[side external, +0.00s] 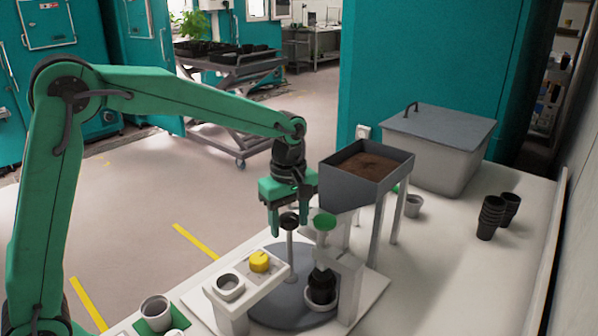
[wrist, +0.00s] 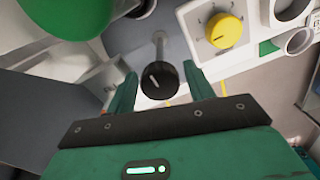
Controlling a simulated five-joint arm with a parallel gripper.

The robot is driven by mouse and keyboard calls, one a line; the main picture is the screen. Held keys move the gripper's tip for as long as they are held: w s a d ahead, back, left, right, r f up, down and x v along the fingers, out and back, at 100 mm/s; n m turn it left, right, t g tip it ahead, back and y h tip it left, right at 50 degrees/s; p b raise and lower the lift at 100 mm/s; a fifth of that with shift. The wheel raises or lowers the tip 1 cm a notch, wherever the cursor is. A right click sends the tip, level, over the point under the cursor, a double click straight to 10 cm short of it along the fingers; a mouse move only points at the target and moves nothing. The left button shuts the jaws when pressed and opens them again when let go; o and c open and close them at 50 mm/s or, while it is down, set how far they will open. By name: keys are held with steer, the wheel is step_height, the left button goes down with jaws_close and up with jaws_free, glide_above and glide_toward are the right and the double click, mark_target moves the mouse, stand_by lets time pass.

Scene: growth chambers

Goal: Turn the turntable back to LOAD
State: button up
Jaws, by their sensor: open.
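The turntable (side external: 258,300) is a grey disc on a white base, under a white bridge and a soil hopper. A post with a black knob (side external: 289,221) rises from it. In the wrist view the fingers (wrist: 160,88) flank the knob with gaps visible. A black pot (side external: 322,282) sits in a holder on the disc. No LOAD label is readable.
A yellow dial (side external: 259,261) is on the white panel in front. A green button (side external: 324,220) stands right of my gripper. The soil hopper (side external: 367,168) is close behind. Stacked black pots (side external: 491,217) and a lidded bin (side external: 437,146) are at the right.

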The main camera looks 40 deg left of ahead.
steer(key=c, duration=0.6)
steer(key=m, duration=0.6)
stand_by(0.6)
steer(key=shift+m, duration=3)
